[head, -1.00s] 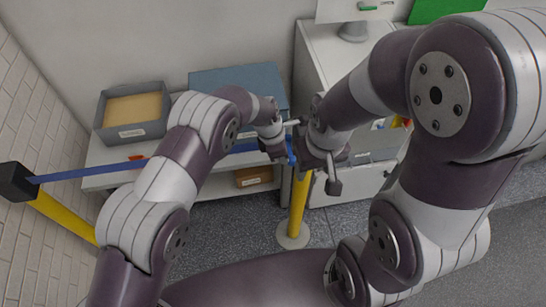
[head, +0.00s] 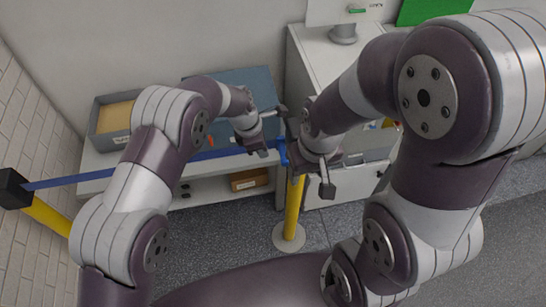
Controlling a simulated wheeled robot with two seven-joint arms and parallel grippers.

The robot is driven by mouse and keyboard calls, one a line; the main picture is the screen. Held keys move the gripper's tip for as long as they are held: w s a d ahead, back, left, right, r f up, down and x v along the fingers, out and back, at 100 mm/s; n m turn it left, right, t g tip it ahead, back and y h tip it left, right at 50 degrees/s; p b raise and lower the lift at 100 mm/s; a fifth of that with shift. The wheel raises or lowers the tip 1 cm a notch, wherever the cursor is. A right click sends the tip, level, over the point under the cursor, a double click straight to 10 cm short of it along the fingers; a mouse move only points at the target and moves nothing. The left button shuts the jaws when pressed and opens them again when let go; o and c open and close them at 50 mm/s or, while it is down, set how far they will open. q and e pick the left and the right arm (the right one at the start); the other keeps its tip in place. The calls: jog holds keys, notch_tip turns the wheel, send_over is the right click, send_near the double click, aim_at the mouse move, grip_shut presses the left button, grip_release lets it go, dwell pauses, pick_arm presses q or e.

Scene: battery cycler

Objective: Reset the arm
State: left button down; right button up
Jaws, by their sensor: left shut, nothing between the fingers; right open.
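My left arm comes in from the left, and its gripper (head: 262,146) is shut and empty, just above the right end of a blue belt (head: 100,174). My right gripper (head: 313,180) is open beside the top of a yellow post (head: 293,205), with its fingers pointing down. A blue belt end (head: 283,152) shows at the post top, between the two grippers. I cannot tell whether the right fingers touch it. My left forearm hides part of the belt.
The belt runs left to a black post head (head: 13,188) by the brick wall. Behind it, a shelf (head: 210,188) bears a grey tray (head: 108,140), a blue-grey box (head: 235,77) and a small brown box (head: 250,179). A white cabinet (head: 320,50) stands behind my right gripper.

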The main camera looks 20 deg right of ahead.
pick_arm(q)
jog(key=shift+a+r+m+b, duration=0.65)
jog(key=shift+a+r+m, duration=0.65)
jog(key=shift+r, duration=1.65)
jog(key=s+a+r+m+y+b, duration=0.1)
jog(key=s+a+m, duration=0.6)
jog(key=a, duration=0.7)
jog(key=s+a+r+m+t+y+b, duration=0.1)
jog(key=s+a+r+m+y, duration=0.1)
jog(key=s+a+m, duration=0.5)
jog(key=s+a, duration=0.3)
jog(key=a, duration=0.4)
jog(key=shift+s+a+r+t, duration=0.15)
jog(key=shift+a+r+t, duration=0.05)
jog(key=shift+t, duration=0.1)
pick_arm(e)
jog(key=f, duration=0.4)
jog(key=shift+w+f, duration=0.25)
jog(key=shift+f, duration=0.05)
